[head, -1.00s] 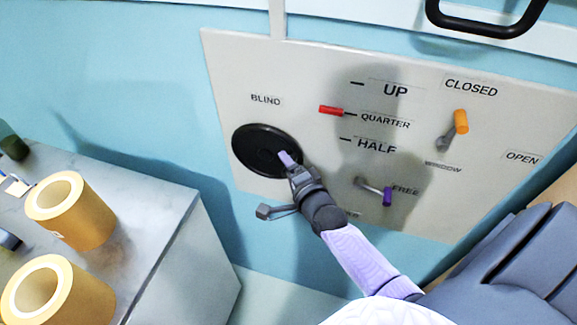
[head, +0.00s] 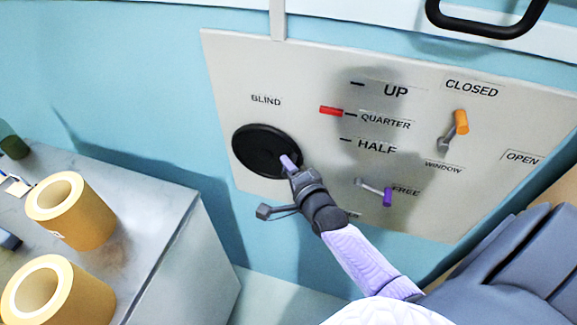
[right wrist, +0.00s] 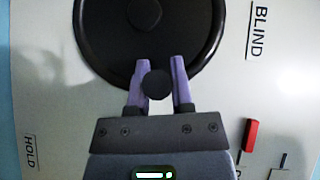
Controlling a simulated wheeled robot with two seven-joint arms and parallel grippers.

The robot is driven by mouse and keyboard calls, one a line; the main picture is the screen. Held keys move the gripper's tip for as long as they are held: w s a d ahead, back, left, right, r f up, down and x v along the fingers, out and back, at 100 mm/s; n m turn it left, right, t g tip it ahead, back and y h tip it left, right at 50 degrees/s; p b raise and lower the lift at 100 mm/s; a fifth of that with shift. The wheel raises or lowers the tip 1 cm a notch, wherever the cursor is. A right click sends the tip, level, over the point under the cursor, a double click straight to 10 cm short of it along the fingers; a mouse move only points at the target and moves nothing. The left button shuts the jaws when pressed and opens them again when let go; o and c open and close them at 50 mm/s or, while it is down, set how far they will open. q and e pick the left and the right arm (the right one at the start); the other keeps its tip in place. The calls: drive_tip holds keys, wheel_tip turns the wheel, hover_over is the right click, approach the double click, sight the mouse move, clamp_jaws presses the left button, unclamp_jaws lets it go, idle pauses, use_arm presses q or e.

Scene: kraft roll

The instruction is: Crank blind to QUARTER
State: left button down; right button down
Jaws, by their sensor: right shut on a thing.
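The black round blind crank wheel (head: 262,150) is on the pale wall panel under the BLIND label (head: 266,100). My right gripper (head: 289,163) is at the wheel's lower right edge. In the right wrist view my right gripper (right wrist: 157,82) has its purple fingers shut on the black crank knob (right wrist: 157,84), one on each side. The red indicator (head: 331,111) is level with the tick beside the QUARTER label (head: 386,122), below UP and above HALF. It also shows in the right wrist view (right wrist: 251,135). My left gripper is not in view.
An orange-handled lever (head: 461,122) is between CLOSED and WINDOW. Two kraft rolls (head: 88,222) (head: 80,300) stand on the grey counter (head: 165,205) at left.

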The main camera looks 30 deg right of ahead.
drive_tip(key=shift+f, duration=0.1)
idle(0.7)
drive_tip(key=f+m+t+b, duration=0.1)
drive_tip(key=b, duration=0.2)
drive_tip(key=m+t+b, duration=0.1)
drive_tip(key=b, duration=0.2)
drive_tip(key=f+m+t+b, duration=0.1)
drive_tip(key=b, duration=0.2)
drive_tip(key=shift+s+d+f, duration=0.2)
drive_tip(key=shift+s+f, duration=0.05)
drive_tip(key=shift+f, duration=0.1)
drive_tip(key=c, duration=0.5)
unclamp_jaws()
drive_tip(key=s+f, duration=0.1)
drive_tip(key=s, duration=0.8)
drive_tip(key=shift+s+a+f, duration=0.2)
drive_tip(key=shift+s+a, duration=0.2)
drive_tip(key=shift+a, duration=0.05)
